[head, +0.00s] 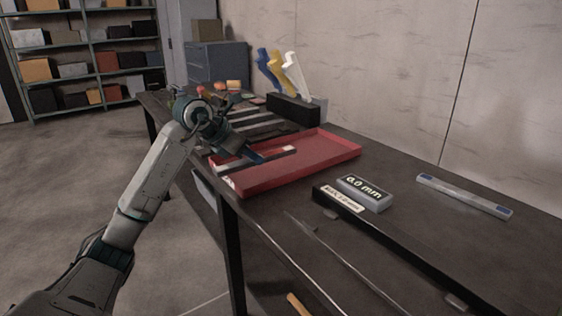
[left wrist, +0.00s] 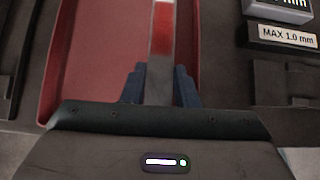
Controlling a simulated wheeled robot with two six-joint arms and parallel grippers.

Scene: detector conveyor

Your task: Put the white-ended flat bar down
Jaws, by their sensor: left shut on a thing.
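My left gripper (head: 256,158) is shut on the flat bar (head: 284,151) over the red tray (head: 333,158). In the left wrist view the bar (left wrist: 161,65) runs lengthwise between the blue fingers (left wrist: 160,85), with a red band and a pale end at the far side. The red tray (left wrist: 95,60) shows below it, with its right wall close to the bar. I cannot tell whether the bar touches the tray floor. The part of the bar under the gripper body is hidden. My right gripper is not in view.
A "0.0 mm" display box (head: 363,190) stands by a long black unit (head: 400,235) right of the tray. A silver bar with blue ends (head: 464,197) lies farther right. A dark block (head: 295,108) with blue, yellow and white tools stands behind the tray.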

